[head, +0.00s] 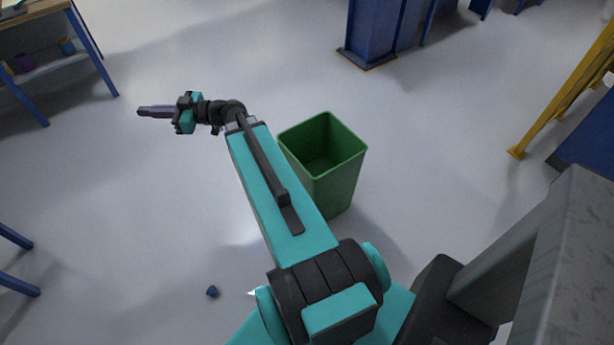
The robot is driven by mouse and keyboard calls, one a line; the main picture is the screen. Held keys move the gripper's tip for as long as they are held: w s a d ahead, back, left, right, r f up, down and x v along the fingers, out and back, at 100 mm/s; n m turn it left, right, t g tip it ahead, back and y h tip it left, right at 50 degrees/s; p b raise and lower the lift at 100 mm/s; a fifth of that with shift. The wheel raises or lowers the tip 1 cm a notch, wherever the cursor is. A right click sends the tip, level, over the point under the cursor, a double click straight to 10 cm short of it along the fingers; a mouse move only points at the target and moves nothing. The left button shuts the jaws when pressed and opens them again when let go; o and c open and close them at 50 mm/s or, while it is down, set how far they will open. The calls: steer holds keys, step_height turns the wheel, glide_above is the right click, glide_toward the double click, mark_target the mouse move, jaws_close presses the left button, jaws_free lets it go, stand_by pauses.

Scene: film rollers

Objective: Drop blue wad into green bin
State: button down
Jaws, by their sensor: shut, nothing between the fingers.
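My gripper (142,111) is shut and empty, pointing left.
A workbench with blue legs (85,35) stands at the upper left, with small items on its shelf. More blue legs (18,288) show at the left edge. A blue cabinet (372,30) stands at the back and a yellow frame (560,95) at the right. The floor between is clear.

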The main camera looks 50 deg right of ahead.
steer(key=s+d+f+m+t+h+b, duration=0.1)
steer(key=d+f+m+h+b, duration=0.3)
steer(key=d, duration=0.7)
steer(key=s+d+f+m+t+h+b, duration=0.15)
steer(key=d+f+h+b, duration=0.4)
steer(key=d, duration=0.55)
steer(key=s+d+f+m+h+b, duration=0.1)
steer(key=d+f+m+h+b, duration=0.35)
steer(key=d, duration=0.65)
steer(key=s+d+f+m+g+h+b, duration=0.3)
steer(key=s+d+f+b, duration=0.3)
steer(key=s+d+f, duration=0.2)
steer(key=s+d+f+m+g+h+b, duration=0.3)
steer(key=s+d+f+h+b, duration=0.3)
steer(key=s+d+f, duration=0.3)
steer(key=d+f, duration=0.4)
steer(key=d, duration=0.4)
steer(key=shift+s+d+m+h, duration=0.2)
steer(key=shift+m+h, duration=0.1)
steer(key=shift+f, duration=0.25)
steer(key=shift+f+b, duration=2.55)
steer(key=shift+f, duration=0.3)
steer(key=c, duration=2.5)
jaws_free()
